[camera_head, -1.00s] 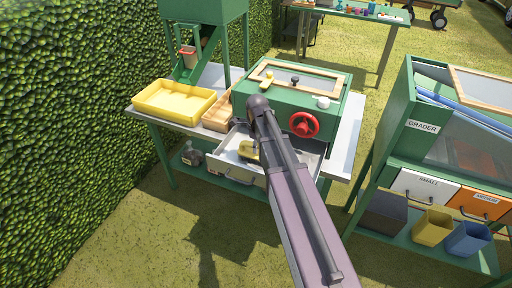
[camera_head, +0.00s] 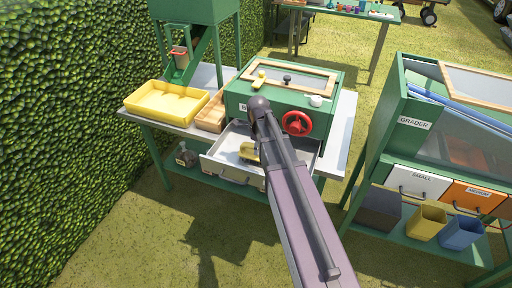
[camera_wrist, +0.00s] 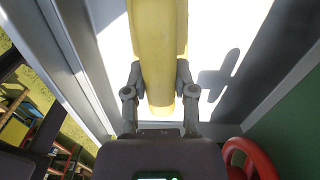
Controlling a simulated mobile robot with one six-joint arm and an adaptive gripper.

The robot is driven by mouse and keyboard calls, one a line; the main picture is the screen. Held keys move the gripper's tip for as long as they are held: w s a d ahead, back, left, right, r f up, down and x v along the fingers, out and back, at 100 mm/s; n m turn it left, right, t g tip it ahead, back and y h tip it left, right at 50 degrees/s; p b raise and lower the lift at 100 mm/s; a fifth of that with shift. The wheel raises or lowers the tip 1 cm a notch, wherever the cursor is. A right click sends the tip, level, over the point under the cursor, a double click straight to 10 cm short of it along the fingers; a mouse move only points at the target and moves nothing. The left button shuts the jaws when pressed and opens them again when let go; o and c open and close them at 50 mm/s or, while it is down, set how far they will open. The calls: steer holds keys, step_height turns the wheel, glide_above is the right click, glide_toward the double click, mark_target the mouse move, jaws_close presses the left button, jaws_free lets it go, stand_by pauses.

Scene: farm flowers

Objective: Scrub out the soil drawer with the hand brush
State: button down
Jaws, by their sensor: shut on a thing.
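The soil drawer (camera_head: 225,152) stands pulled out from the front of the green machine (camera_head: 275,103). Its pale inside floor shows bright in the wrist view (camera_wrist: 110,60). My gripper (camera_wrist: 157,88) is shut on the yellow handle of the hand brush (camera_wrist: 157,45) and holds it over the drawer floor. The brush also shows in the head view (camera_head: 248,151), inside the drawer outline and partly behind my arm. Its bristles are hidden, so I cannot tell whether they touch the floor. No soil can be made out on the visible floor.
A red handwheel (camera_head: 297,123) is on the machine front, close right of my arm. A yellow tray (camera_head: 165,103) and a wooden box (camera_head: 212,117) stand left on the table. The grader (camera_head: 440,140) stands to the right, with grass between.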

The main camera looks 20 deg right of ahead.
steer(key=shift+s+d, duration=0.1)
steer(key=shift+d, duration=0.05)
steer(key=shift+s+d+f, duration=0.15)
steer(key=shift+s+d, duration=0.7)
steer(key=shift+d, duration=0.2)
steer(key=shift+s+d, duration=0.1)
steer(key=shift+d, duration=0.05)
steer(key=shift+s+d, duration=0.75)
steer(key=shift+d, duration=0.35)
steer(key=shift+w+a, duration=0.95)
steer(key=shift+a, duration=0.3)
